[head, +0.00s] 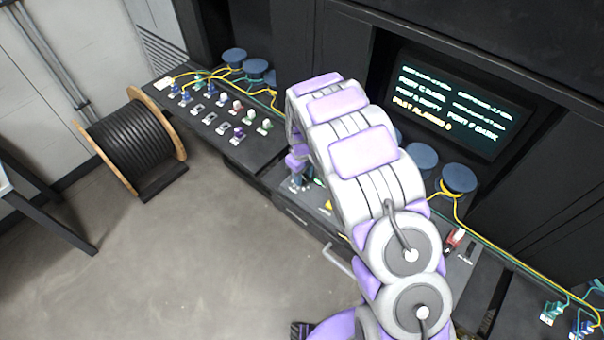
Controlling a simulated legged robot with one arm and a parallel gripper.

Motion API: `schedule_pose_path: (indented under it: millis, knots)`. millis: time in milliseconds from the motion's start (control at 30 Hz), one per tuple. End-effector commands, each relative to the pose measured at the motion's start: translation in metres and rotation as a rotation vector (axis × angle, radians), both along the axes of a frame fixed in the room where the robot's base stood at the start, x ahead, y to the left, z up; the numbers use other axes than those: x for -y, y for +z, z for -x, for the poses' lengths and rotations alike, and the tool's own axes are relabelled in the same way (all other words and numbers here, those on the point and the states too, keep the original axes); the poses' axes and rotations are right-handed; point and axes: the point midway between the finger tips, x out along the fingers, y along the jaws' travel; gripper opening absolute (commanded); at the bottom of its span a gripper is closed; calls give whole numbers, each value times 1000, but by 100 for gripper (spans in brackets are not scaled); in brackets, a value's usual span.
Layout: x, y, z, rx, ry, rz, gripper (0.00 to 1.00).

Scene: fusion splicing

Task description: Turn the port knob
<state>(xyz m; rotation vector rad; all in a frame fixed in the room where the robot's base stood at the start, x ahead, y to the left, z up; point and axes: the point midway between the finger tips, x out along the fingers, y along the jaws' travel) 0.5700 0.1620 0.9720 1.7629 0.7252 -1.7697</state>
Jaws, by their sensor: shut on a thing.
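My arm reaches over the middle of the console and bends down at its far end. My gripper (297,172) shows only in part under that bend, low at the panel's front part and shut on a small part there, which I take to be the port knob. My arm and the gripper itself hide most of that part, so its turn angle cannot be read. A screen (455,105) behind the arm shows lines of port status, some reading dark or empty, and an alarm line in yellow.
A panel section (215,125) at the left holds several coloured plugs and sockets with yellow and teal cables. Blue round caps (459,178) stand along the back. A cable drum (130,145) stands on the floor at the left. The floor (190,250) in front is clear.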

Motion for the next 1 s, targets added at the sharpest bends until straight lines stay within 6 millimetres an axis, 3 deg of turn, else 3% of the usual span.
schedule_pose_path:
  millis: [233, 667, 1000]
  knots:
    - [-1, 0, -2, 4, 1, 4, 6]
    - [-3, 1, -3, 7, -105, 3, 6]
    - [-4, 1, -4, 8, -392, 3, 6]
